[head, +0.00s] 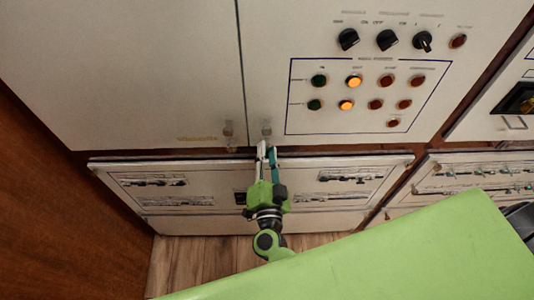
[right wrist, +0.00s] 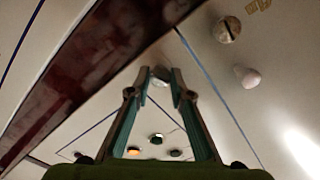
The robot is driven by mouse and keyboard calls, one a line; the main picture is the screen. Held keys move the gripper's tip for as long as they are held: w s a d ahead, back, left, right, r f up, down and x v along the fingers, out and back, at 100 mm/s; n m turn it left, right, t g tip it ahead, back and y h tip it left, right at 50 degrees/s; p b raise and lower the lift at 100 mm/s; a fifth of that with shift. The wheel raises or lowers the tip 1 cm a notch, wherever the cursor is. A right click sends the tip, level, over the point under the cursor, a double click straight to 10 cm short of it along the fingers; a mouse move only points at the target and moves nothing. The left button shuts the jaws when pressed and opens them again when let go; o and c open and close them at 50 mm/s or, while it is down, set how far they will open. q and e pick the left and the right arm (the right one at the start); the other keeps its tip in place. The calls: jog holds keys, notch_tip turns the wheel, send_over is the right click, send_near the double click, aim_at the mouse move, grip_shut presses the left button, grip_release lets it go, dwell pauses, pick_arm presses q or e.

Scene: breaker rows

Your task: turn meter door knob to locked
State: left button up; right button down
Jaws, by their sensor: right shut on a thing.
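Two small pale knobs sit low on the white cabinet doors, one on each side of the seam. The left knob (head: 228,128) is clear of my gripper. The right knob (head: 266,129) is just above my right gripper (head: 266,150), which reaches up from below. In the right wrist view the fingers (right wrist: 160,80) close around a small pale knob (right wrist: 160,71), mostly hidden between the tips. Across the seam, that view shows a slotted round knob (right wrist: 228,29) and a pale rounded knob (right wrist: 248,77). I cannot read the held knob's angle. My left gripper is not in view.
A control panel with lit orange lamps (head: 354,81), other lamps and black rotary switches (head: 387,40) is at upper right. Lower panels (head: 300,190) lie behind my right arm. A brown wall (head: 60,210) bounds the left; wooden floor (head: 190,262) shows below.

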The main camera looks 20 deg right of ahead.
jog(key=shift+m+b, duration=0.5)
jog(key=shift+m, duration=1.6)
jog(key=c, duration=1.8)
grip_release()
jog(key=v, duration=1.2)
